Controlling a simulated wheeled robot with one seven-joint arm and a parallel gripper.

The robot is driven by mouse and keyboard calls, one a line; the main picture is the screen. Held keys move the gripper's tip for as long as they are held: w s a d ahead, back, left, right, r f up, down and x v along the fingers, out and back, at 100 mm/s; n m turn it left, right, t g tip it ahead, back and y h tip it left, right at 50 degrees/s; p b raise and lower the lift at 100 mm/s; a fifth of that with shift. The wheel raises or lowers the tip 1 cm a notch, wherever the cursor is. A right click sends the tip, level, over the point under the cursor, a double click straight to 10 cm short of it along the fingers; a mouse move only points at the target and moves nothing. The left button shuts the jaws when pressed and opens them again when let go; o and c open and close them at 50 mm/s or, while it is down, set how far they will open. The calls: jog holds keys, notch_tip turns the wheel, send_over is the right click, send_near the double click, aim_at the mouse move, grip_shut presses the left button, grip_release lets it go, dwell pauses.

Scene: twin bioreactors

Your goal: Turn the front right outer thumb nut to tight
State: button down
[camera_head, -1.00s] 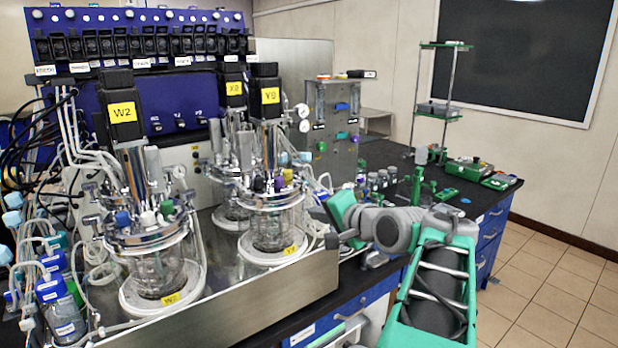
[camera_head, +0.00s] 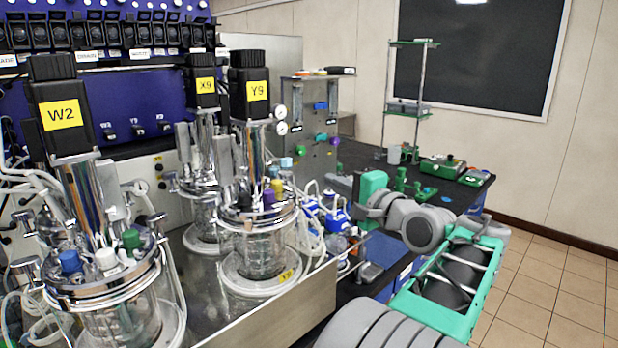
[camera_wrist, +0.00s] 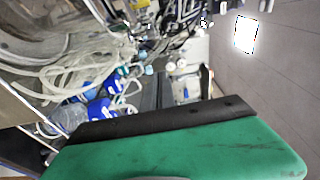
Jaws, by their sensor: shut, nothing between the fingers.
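Several glass vessels with steel lids stand on the steel-fronted bench; the front ones are W2 (camera_head: 105,300) at left and Y9 (camera_head: 258,250) at right. Each lid has a steel rim with small fittings around it; I cannot single out the front right outer thumb nut. My gripper (camera_wrist: 165,122) fills the lower wrist view as a green body with a black edge. It is shut and empty, apart from the vessels.
Blue-capped bottles (camera_head: 330,215) and loose pale tubing (camera_head: 305,235) lie between the Y9 vessel and my arm. Tall motors, one marked Y9 (camera_head: 250,92), rise above the lids. A dark bench (camera_head: 455,195) with green items stands behind my arm. Tiled floor at right is clear.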

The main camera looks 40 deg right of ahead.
aim_at(286, 176)
jog(key=w+a+p, duration=0.2)
jog(key=w+a, duration=0.1)
jog(key=w, duration=0.5)
jog(key=shift+d, duration=0.1)
dwell(0.3)
